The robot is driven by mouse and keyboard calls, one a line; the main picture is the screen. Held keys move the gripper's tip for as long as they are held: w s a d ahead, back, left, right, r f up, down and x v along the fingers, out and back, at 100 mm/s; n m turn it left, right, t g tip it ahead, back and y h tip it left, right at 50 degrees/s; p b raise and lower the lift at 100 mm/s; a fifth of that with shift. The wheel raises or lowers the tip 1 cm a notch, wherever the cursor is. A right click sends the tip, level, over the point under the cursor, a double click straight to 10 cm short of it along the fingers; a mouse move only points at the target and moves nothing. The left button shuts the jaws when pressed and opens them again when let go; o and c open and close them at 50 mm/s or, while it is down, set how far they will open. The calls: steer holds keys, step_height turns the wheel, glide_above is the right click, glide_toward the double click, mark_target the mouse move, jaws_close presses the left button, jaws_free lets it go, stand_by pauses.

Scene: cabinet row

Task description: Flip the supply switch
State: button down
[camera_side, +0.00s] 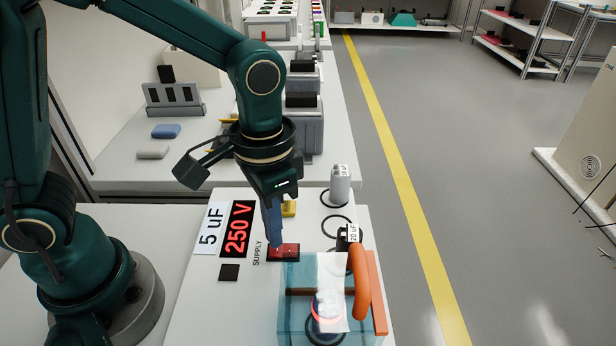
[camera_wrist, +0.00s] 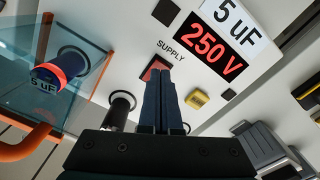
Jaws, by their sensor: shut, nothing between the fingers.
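The supply switch (camera_side: 284,252) is a red rocker on the white panel, beside the printed word SUPPLY. In the wrist view the red switch (camera_wrist: 155,66) shows just beyond my fingertips, which partly cover it. My gripper (camera_side: 278,246) points down with its blue fingers together and empty. The fingertips are at the switch, touching it or very close; I cannot tell which. The rocker's exact tilt is hard to make out.
A display (camera_side: 237,229) reads 250 V next to a 5 uF label (camera_side: 209,228). A clear blue box (camera_side: 300,313) with an orange handle (camera_side: 360,284) stands just in front of the switch. A yellow block (camera_side: 289,208) and a grey cylinder (camera_side: 340,184) are behind it.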

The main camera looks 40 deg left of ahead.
steer(key=shift+f, duration=0.9)
stand_by(0.3)
steer(key=shift+r, duration=3.55)
steer(key=s+a+r+n+t, duration=0.2)
steer(key=s+a+n+t, duration=0.1)
steer(key=s+a+t, duration=0.2)
steer(key=shift+s+a+r+t, duration=0.3)
steer(key=shift+s+a+r, duration=0.15)
steer(key=shift+a, duration=0.95)
